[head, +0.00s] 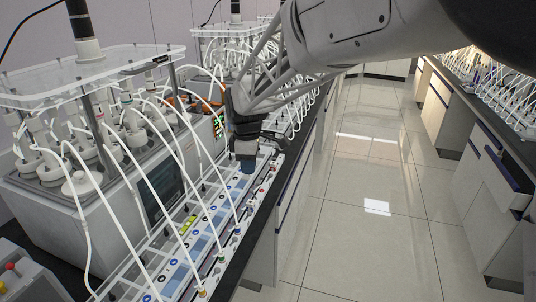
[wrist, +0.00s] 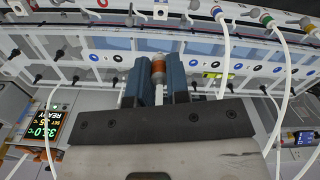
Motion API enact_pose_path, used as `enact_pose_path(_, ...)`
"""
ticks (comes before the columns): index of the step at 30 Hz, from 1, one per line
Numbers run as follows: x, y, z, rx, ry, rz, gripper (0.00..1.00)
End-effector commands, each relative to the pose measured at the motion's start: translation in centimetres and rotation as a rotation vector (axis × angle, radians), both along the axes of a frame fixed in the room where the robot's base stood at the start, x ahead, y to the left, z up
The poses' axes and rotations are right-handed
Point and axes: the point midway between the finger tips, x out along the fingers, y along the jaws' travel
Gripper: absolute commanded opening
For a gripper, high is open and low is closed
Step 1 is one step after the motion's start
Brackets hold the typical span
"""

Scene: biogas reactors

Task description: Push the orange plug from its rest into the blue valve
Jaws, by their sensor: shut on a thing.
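My gripper (wrist: 157,64) has its two blue fingers closed on the orange plug (wrist: 158,70), one finger on each side. The plug has an orange band and a pale end that points to the top of the wrist view. A blue-ringed valve (wrist: 216,11) shows on the white rail, up and to the right of the plug and apart from it. In the head view my gripper (head: 245,163) points down over the far part of the valve rail. The plug cannot be made out there.
The white rail (head: 190,250) carries several valves, blue discs and white tubes. White tubes (wrist: 224,62) hang right of my gripper. A reactor unit (head: 90,200) with a clear top plate stands at left. A lit display (wrist: 42,128) is at lower left. The aisle floor (head: 370,230) is clear.

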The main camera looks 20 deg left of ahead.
Motion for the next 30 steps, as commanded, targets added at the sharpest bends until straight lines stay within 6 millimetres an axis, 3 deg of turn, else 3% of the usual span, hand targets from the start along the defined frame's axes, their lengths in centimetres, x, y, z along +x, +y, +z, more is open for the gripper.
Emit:
enact_pose_path(14,-0.1,0.0,-0.2,0.0,0.0,0.0,0.0)
enact_pose_path(30,-0.1,0.0,-2.3,0.0,0.001,0.0,0.0)
